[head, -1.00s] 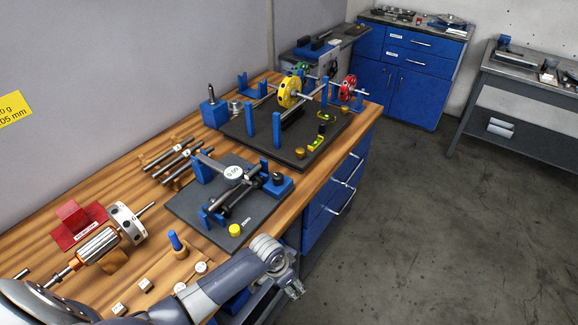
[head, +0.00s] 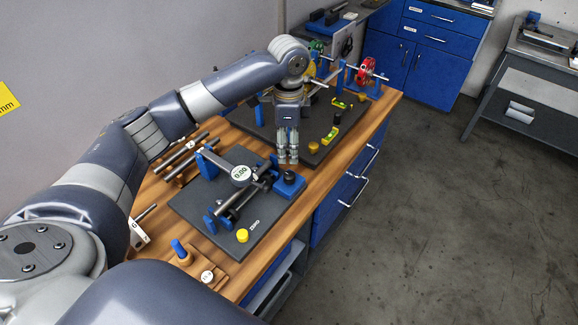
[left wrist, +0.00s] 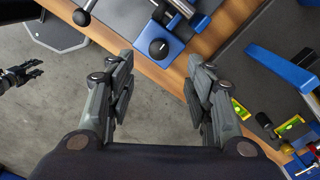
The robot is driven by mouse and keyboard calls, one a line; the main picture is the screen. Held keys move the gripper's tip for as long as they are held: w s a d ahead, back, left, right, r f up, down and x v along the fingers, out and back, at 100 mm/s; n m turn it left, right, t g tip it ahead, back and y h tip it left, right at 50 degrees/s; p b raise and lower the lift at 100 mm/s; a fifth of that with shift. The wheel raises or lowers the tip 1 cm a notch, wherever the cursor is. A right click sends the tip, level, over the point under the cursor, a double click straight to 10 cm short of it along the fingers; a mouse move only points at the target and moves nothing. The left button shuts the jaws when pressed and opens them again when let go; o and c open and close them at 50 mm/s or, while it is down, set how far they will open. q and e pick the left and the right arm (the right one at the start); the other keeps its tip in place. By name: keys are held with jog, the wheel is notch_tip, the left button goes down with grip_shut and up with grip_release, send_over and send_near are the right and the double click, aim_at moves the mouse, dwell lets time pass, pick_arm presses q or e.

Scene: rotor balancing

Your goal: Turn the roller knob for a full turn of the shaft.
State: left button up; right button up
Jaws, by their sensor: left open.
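The roller knob (head: 290,176) is a small black knob on a blue block at the right end of the near dark plate (head: 262,222). In the left wrist view the knob (left wrist: 158,48) shows from above, between the fingertips in the picture. A grey shaft (head: 238,201) lies on blue supports beside a dial gauge (head: 241,174). My left gripper (head: 288,157) points down just behind the knob, open and empty; its fingers also frame the left wrist view (left wrist: 160,65). A dark gripper, likely my right one (left wrist: 30,73), shows small at that view's left edge, its opening unclear.
The far dark plate (head: 322,148) carries blue posts, spirit levels (head: 331,136) and a red disc (head: 366,71). Dark rods (head: 180,156) lie left. Open floor is right of the bench.

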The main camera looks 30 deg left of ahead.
pick_arm(q)
jog(key=p, duration=0.1)
send_over(289, 175)
notch_tip(289, 175, down, 4)
jog(key=shift+s+f, duration=0.1)
jog(key=shift+f, duration=0.1)
notch_tip(289, 175, down, 4)
jog(key=shift+f+p, duration=0.15)
jog(key=shift+p, duration=0.35)
jog(key=shift+f, duration=0.65)
pick_arm(e)
jog(key=shift+w+a+r, duration=0.1)
jog(key=shift+w+r, duration=0.05)
jog(key=shift+r, duration=0.45)
jog(key=shift+w+r, duration=0.15)
jog(key=shift+r, duration=0.45)
jog(key=shift+s, duration=0.1)
pick_arm(q)
jog(key=shift+c, duration=1.1)
jog(key=c, duration=0.8)
pick_arm(e)
jog(key=shift+s, duration=0.3)
